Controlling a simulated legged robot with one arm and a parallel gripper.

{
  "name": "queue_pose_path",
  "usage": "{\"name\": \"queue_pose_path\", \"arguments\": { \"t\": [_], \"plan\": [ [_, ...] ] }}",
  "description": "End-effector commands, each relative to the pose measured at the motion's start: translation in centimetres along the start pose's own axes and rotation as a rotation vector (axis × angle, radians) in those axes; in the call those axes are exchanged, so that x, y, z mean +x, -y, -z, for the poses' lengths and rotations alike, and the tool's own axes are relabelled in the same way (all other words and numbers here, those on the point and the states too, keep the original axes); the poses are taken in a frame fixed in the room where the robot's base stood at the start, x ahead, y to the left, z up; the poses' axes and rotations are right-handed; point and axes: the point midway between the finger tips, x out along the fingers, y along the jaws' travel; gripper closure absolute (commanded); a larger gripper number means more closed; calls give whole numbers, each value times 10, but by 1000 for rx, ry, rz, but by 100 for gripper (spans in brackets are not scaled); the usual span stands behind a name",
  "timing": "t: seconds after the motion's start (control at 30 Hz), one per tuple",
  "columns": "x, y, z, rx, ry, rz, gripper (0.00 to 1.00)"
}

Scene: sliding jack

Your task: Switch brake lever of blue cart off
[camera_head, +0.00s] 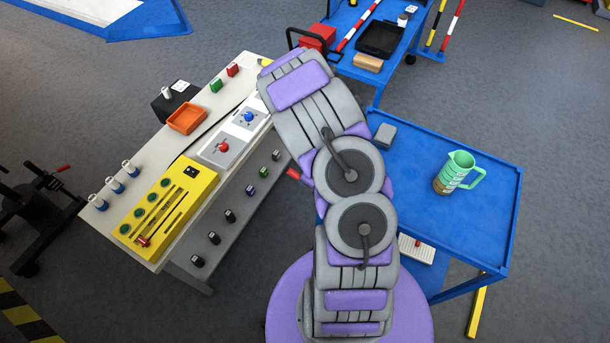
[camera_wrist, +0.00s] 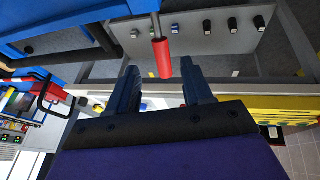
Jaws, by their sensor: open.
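The blue cart (camera_head: 440,230) stands right of my arm in the head view, with a green pitcher (camera_head: 459,172) on its top. A small red piece (camera_head: 294,174) shows at the left edge of my arm, beside the cart. In the wrist view, a lever with a red grip (camera_wrist: 163,58) on a grey rod extends from a blue frame part (camera_wrist: 120,8) at the top. My gripper (camera_wrist: 161,75) is open and empty, its dark fingers on either side of the red grip's end in the picture. The depth between them is unclear. In the head view my arm hides the gripper.
A white workbench (camera_head: 110,213) with a yellow panel (camera_head: 165,212) stands on the left, knobs along its side. Another blue cart (camera_head: 415,25) stands at the back. A dark wheeled frame (camera_head: 40,220) is at far left. Grey floor lies between bench and cart.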

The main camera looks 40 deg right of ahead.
Motion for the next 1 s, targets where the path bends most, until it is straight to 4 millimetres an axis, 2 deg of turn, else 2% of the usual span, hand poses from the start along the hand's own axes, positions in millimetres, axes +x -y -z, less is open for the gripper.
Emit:
{"name": "queue_pose_path", "arguments": {
  "t": [0.1,0.3,0.6,1.0],
  "plan": [
    [-24,-2,1,2,-2,-4,50],
    [-52,-2,2,4,-2,1,50],
    [-67,-1,1,3,-1,1,50],
    [-68,-1,0,1,0,-1,50]
  ]
}}
